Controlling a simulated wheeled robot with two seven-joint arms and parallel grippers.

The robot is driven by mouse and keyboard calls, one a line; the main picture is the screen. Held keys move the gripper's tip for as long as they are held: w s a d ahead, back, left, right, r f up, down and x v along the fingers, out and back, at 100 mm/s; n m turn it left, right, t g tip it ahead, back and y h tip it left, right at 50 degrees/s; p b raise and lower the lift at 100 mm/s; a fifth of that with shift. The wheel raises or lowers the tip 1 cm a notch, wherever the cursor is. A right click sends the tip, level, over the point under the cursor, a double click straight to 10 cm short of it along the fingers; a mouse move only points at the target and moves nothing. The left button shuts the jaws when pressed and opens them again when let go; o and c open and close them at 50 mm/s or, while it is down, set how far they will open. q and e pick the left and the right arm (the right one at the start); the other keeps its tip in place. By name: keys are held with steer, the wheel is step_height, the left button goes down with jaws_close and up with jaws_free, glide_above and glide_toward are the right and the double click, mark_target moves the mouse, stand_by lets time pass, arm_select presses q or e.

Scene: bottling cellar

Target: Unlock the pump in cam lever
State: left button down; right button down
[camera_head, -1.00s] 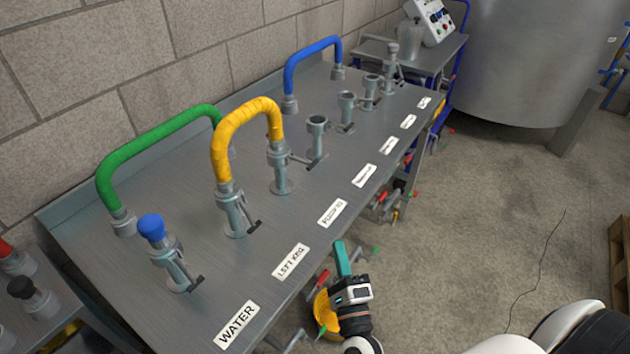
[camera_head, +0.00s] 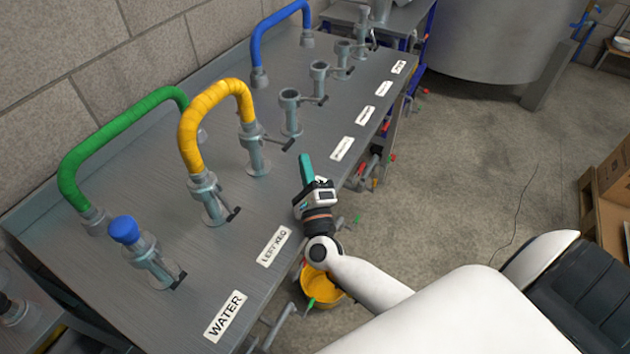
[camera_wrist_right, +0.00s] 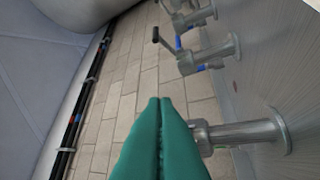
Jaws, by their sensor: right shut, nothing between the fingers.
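The third fitting along the steel table holds one end of the yellow hose (camera_head: 216,92). Its cam lever (camera_head: 284,145), with a dark grip, sticks out to the right. The label in front of this fitting is hidden behind my right gripper (camera_head: 305,160). That gripper has teal fingers, shut and empty, held over the table's front side, just right of the lever tip and apart from it in the head view. The wrist view shows the shut fingers (camera_wrist_right: 160,135) beside a metal fitting (camera_wrist_right: 245,135); any lever there is hidden. My left gripper is out of view.
The fitting near LEFT KEG (camera_head: 273,246) holds the yellow hose's other end. The blue-capped fitting (camera_head: 125,231) stands near WATER (camera_head: 225,315). Open fittings (camera_head: 290,112) stand farther back. A green hose (camera_head: 115,135) and a blue hose (camera_head: 275,35) arch behind. A yellow bucket (camera_head: 322,288) is below.

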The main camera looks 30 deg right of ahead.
steer(key=shift+w+a+r, duration=0.3)
steer(key=shift+w, duration=0.15)
steer(key=shift+w+a+r, duration=0.25)
steer(key=shift+w, duration=0.15)
